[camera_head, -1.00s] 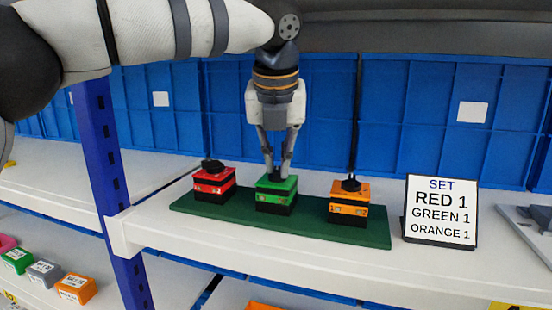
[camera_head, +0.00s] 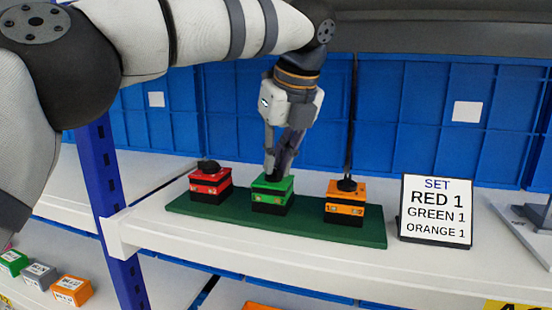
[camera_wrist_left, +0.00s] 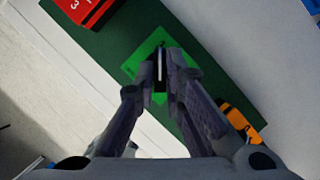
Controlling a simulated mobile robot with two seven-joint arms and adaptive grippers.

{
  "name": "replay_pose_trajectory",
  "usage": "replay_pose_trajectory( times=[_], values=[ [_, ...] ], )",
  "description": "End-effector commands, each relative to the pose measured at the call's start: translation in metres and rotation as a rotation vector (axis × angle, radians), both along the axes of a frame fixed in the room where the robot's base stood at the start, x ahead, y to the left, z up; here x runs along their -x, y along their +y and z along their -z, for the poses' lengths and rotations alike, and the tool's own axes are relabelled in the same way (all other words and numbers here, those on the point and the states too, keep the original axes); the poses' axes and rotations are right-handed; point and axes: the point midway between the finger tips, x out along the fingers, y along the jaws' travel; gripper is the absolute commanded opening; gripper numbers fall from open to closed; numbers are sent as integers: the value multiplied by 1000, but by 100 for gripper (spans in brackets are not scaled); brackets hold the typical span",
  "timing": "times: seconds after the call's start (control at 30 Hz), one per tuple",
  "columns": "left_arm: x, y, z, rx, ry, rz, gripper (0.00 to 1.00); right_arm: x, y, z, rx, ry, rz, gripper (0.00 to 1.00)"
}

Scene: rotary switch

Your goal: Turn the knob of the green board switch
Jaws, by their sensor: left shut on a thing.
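The green switch (camera_head: 271,195) is the middle one of three box switches on the dark green board (camera_head: 375,230). My left gripper (camera_head: 273,175) comes down on it from above, leaning a little, and is shut on its knob. The knob is mostly hidden by the fingers in the head view. In the left wrist view, the fingers (camera_wrist_left: 161,82) close over the middle of the green switch (camera_wrist_left: 143,58), with a dark and pale strip of the knob between them. My right gripper is not in view.
A red switch (camera_head: 210,186) stands to the left and an orange switch (camera_head: 345,200) to the right, each with a black knob. A sign (camera_head: 436,211) reads SET RED 1, GREEN 1, ORANGE 1. Blue bins (camera_head: 420,110) line the back of the white shelf.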

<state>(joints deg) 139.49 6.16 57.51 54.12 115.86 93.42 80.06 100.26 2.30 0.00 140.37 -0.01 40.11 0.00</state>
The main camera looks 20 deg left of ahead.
Motion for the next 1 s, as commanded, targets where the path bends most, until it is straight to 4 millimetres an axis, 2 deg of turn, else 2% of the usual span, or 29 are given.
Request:
replay_pose_trajectory(
  times=[0.37, 0.4, 0.47, 0.8, 0.87, 1.0],
  values=[
    [0, 0, -1, 1, -2, -6, 0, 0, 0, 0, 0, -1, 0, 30],
    [0, 0, -1, 1, -2, -6, 17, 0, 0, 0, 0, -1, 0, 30],
    [0, 0, -1, 1, -2, -5, 30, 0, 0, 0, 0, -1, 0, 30],
    [1, -1, -4, 1, -2, -5, 30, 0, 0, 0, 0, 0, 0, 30],
    [2, -3, -11, 0, -3, -6, 30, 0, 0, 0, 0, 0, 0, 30],
    [11, -12, -40, 2, -7, -5, 30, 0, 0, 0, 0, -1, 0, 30]
  ],
)
